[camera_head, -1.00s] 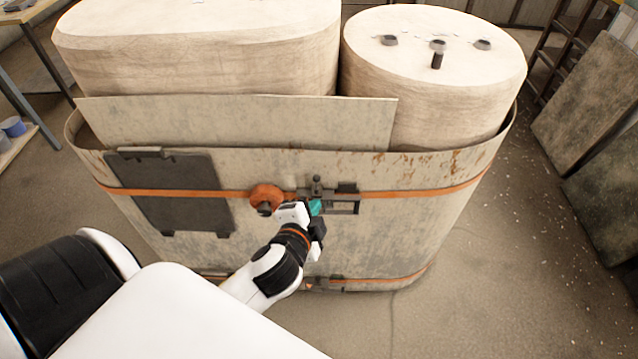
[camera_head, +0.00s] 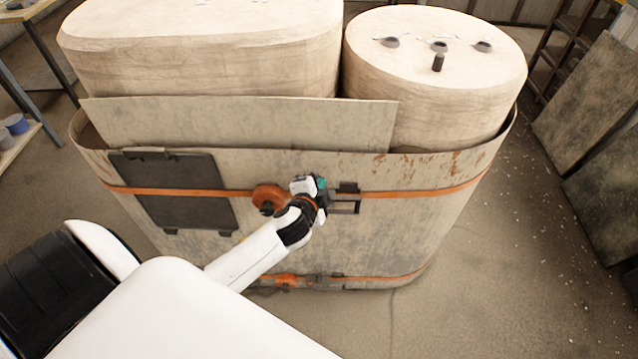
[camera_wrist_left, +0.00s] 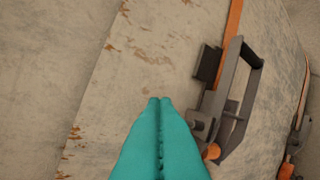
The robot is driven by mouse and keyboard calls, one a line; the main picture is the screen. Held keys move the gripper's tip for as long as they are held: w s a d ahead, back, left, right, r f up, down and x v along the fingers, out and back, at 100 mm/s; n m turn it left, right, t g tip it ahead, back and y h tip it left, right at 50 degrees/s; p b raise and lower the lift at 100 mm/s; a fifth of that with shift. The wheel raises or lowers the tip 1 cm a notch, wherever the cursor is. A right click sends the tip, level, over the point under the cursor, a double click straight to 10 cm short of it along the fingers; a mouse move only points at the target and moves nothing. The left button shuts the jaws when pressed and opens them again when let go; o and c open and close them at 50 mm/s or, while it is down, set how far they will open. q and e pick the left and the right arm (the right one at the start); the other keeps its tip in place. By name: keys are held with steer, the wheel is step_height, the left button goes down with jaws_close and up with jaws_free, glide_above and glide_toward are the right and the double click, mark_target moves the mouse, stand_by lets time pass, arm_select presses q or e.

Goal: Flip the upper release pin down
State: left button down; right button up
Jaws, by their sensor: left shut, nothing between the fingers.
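The upper latch is a dark metal frame (camera_head: 346,206) on the upper orange strap (camera_head: 425,190) around the metal shell. My left gripper (camera_head: 321,184) is over the left part of this latch, where it hides the upper release pin in the head view. In the left wrist view the shut teal fingers (camera_wrist_left: 160,101) have nothing between them. Their tips are left of the latch frame (camera_wrist_left: 240,92), over bare shell. A small dark knob-like part (camera_wrist_left: 198,124) sits at the frame's near end; I cannot tell if it is the pin. My right gripper is not in view.
An orange round part (camera_head: 267,196) sits on the strap left of my gripper. A dark panel (camera_head: 175,190) is further left. A lower orange strap with a latch (camera_head: 290,281) runs below. Two pale blocks (camera_head: 435,90) rise from the shell.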

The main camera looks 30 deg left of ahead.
arm_select(q)
step_height(320, 180, down, 2)
steer(key=shift+f+b, duration=0.1)
steer(key=shift+b, duration=0.45)
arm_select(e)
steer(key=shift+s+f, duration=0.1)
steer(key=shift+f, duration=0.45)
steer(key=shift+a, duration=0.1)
